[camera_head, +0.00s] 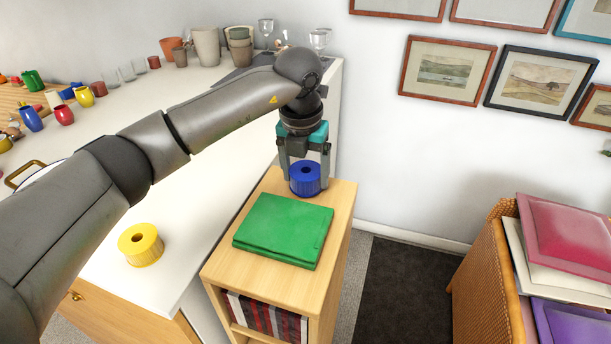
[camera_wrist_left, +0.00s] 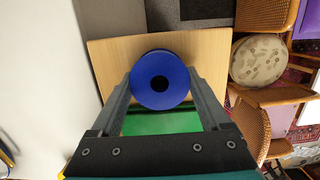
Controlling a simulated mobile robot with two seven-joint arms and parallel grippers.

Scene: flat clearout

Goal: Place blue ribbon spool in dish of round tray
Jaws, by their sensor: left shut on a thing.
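The blue ribbon spool (camera_head: 305,179) is at the far end of the small wooden shelf unit, behind the green folder. My left gripper (camera_head: 306,176) points down and is shut on it, with a finger on either side. In the left wrist view the blue spool (camera_wrist_left: 160,80) sits between the two fingertips (camera_wrist_left: 160,92), its round top and dark centre hole facing the camera. I cannot tell whether the spool touches the wood. A partly hidden round white item with a brass-coloured handle (camera_head: 24,174) at the left edge may be the round tray; its dish is not visible. My right gripper is not in view.
A yellow spool (camera_head: 140,244) stands on the white counter (camera_head: 205,215). The green folder (camera_head: 283,231) lies flat on the wooden unit (camera_head: 225,265). Cups, pots and glasses line the counter's back. A wicker basket (camera_head: 487,265) with coloured cushions or folders stands right.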

